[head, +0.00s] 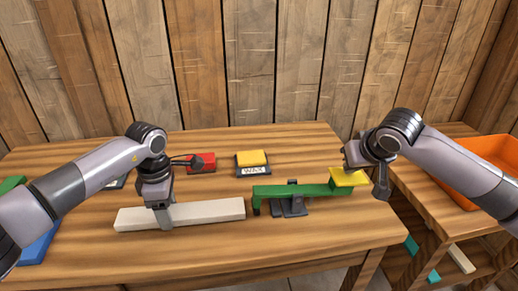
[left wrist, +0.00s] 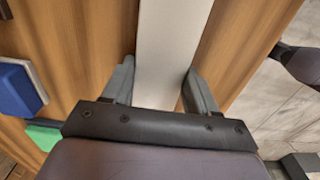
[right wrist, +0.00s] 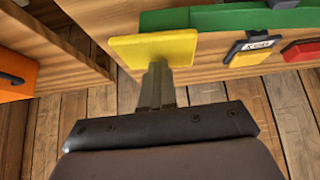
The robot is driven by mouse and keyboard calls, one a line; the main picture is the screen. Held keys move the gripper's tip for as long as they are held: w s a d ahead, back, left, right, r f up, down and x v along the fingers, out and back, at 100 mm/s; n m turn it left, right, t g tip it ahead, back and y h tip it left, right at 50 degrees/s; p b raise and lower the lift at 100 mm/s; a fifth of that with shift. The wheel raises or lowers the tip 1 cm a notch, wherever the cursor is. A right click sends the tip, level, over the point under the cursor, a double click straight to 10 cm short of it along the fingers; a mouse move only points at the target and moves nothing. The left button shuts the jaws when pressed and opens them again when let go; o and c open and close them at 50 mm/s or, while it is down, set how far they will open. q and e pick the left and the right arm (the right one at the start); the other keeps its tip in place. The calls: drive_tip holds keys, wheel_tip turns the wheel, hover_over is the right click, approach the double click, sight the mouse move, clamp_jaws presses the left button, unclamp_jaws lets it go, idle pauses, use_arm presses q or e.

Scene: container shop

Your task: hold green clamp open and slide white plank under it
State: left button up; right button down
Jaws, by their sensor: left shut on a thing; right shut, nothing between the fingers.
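The white plank (head: 205,212) lies lengthwise on the table, left of the clamp. My left gripper (head: 165,222) is shut on it, with fingers on both sides; the left wrist view shows the plank (left wrist: 168,50) between them. The green clamp (head: 290,190) is a long bar on a dark grey stand, with a yellow pad (head: 348,178) at its right end and a short foot at its left. The plank's right end is just short of that foot. My right gripper (right wrist: 157,75) is shut and empty at the yellow pad's edge; I cannot tell if they touch.
A yellow block on a labelled dark base (head: 251,163) and a red block (head: 202,162) stand behind. Blue (head: 40,245) and green blocks are at the left edge. An orange bin (head: 485,160) is on the right-hand table. The table front is clear.

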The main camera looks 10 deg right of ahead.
sight(197, 210)
drive_tip(key=shift+s+a+f, duration=0.1)
drive_tip(key=shift+a+f, duration=0.1)
drive_tip(key=shift+f, duration=0.55)
drive_tip(key=shift+s+a+f, duration=0.1)
drive_tip(key=shift+a+f, duration=0.05)
drive_tip(key=shift+f, duration=0.6)
use_arm(q)
drive_tip(key=shift+d, duration=3.3)
drive_tip(key=shift+d+f, duration=0.1)
drive_tip(key=shift+f, duration=0.15)
use_arm(e)
drive_tip(key=shift+w+d+r, duration=0.1)
drive_tip(key=shift+d+r, duration=0.05)
drive_tip(key=shift+r, duration=2.2)
drive_tip(key=shift+w+d+r, duration=0.1)
drive_tip(key=shift+r, duration=2.2)
